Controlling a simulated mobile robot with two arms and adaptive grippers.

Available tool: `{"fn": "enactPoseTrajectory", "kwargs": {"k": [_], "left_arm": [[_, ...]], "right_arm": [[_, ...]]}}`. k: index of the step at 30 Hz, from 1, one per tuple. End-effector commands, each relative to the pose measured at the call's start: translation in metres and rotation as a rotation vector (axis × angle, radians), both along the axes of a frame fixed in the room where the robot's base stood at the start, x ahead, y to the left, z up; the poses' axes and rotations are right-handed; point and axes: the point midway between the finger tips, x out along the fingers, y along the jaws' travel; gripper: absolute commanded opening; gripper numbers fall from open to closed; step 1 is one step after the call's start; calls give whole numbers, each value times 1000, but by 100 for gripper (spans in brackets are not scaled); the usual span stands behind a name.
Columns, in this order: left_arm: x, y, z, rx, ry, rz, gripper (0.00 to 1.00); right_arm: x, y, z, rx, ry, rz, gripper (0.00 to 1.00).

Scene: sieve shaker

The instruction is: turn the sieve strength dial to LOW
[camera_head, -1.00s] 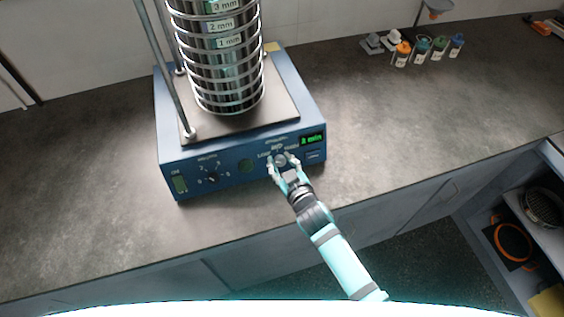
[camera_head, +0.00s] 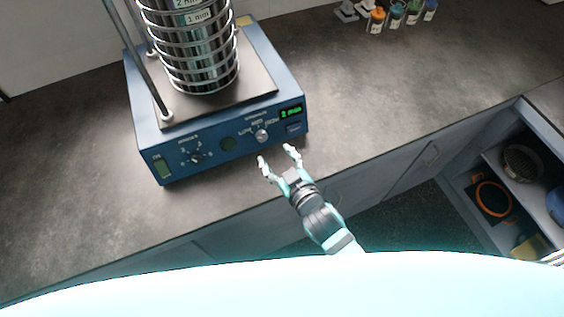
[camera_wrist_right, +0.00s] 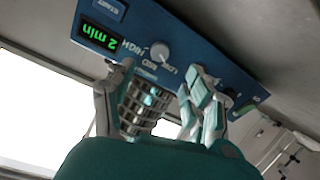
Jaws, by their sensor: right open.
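The blue sieve shaker (camera_head: 225,148) stands on the counter with its front panel toward me. The round grey strength dial (camera_head: 262,135) sits on the panel's right part, with LOW, MED and HIGH printed around it. It also shows in the right wrist view (camera_wrist_right: 160,50); I cannot tell which mark it points at. My right gripper (camera_head: 275,156) is open and empty, in front of the panel, its fingers spread and apart from the dial. In the right wrist view the gripper (camera_wrist_right: 158,80) has the dial just beyond its fingertips. My left gripper is not in view.
A black numbered dial (camera_head: 196,158) and a green-lit switch (camera_head: 162,168) are on the panel's left. A green display (camera_head: 291,113) is above right of the grey dial. The sieve stack (camera_head: 195,60) stands on top between rods. Small bottles (camera_head: 397,15) stand at the back.

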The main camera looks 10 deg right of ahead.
Motion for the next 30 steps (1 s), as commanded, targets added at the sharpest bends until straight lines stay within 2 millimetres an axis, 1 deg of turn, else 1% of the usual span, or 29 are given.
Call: {"fn": "enactPoseTrajectory", "kwargs": {"k": [1, 6, 25, 26, 28, 29, 30], "left_arm": [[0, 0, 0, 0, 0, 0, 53], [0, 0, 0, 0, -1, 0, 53], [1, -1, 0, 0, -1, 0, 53], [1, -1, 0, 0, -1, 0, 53], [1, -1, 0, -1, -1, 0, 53], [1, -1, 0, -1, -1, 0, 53], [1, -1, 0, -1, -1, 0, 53]], "right_arm": [[-8, -3, 1, -2, 1, 0, 53], [-20, -8, 7, -2, -1, 0, 53], [-22, -10, 7, -2, 4, -5, 53], [-22, -13, 7, -3, 12, -13, 53], [-24, -24, 5, -8, 51, -47, 53], [-25, -32, 3, -12, 79, -69, 53], [-28, -45, 0, -18, 125, -106, 53]]}}
